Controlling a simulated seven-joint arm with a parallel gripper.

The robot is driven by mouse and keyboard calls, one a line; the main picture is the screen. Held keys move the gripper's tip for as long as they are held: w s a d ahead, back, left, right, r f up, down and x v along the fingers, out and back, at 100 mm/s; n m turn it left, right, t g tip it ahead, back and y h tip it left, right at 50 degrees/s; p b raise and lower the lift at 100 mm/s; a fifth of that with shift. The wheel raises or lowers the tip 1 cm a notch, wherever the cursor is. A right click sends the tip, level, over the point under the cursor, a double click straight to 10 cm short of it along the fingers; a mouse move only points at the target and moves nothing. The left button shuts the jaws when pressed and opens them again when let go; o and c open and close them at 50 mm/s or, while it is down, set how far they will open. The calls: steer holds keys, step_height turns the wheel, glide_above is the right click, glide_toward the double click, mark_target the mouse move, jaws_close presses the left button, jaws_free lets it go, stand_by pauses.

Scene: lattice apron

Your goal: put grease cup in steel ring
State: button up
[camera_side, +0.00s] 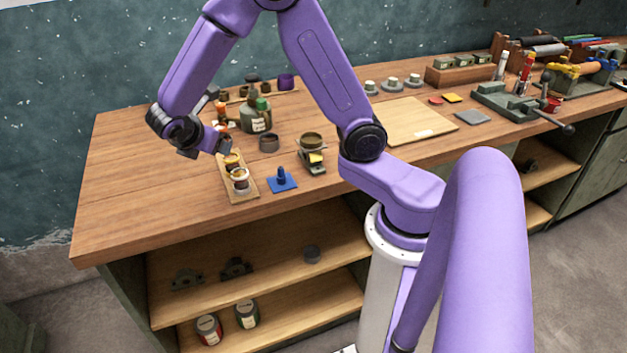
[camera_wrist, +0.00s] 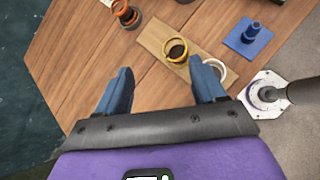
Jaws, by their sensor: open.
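A wooden board (camera_side: 245,194) on the bench carries a yellow ring (camera_side: 232,160) and a pale steel ring (camera_side: 240,175) at its near end. In the wrist view the yellow ring (camera_wrist: 176,50) has a dark filling or cup inside, and the steel ring (camera_wrist: 222,68) is partly hidden by my right finger. I cannot tell for sure which small vessel is the grease cup; a dark cup with an orange rim (camera_wrist: 127,14) stands beyond the board. My gripper (camera_wrist: 162,82) is open and empty, above the bench just left of the board in the side view (camera_side: 204,150).
A blue block with a peg (camera_side: 281,180) is right of the board. A grey cup (camera_side: 268,142), a small scale with a cup (camera_side: 312,158) and a green bottle (camera_side: 256,117) stand nearby. The bench's left part is clear.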

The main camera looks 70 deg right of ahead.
steer(key=s+a+r+m+g+y, duration=0.1)
steer(key=s+a+y, duration=0.1)
steer(key=s, duration=0.7)
steer(key=s+a+m+y, duration=0.2)
steer(key=s+a+y, duration=0.1)
steer(key=s, duration=0.7)
steer(key=s+a+r+m+g+y, duration=0.1)
steer(key=s+y, duration=0.3)
steer(key=s, duration=0.5)
steer(key=shift+s+a+r+m+g, duration=0.2)
steer(key=shift+a+r+m+g, duration=0.1)
steer(key=shift+a+m, duration=0.4)
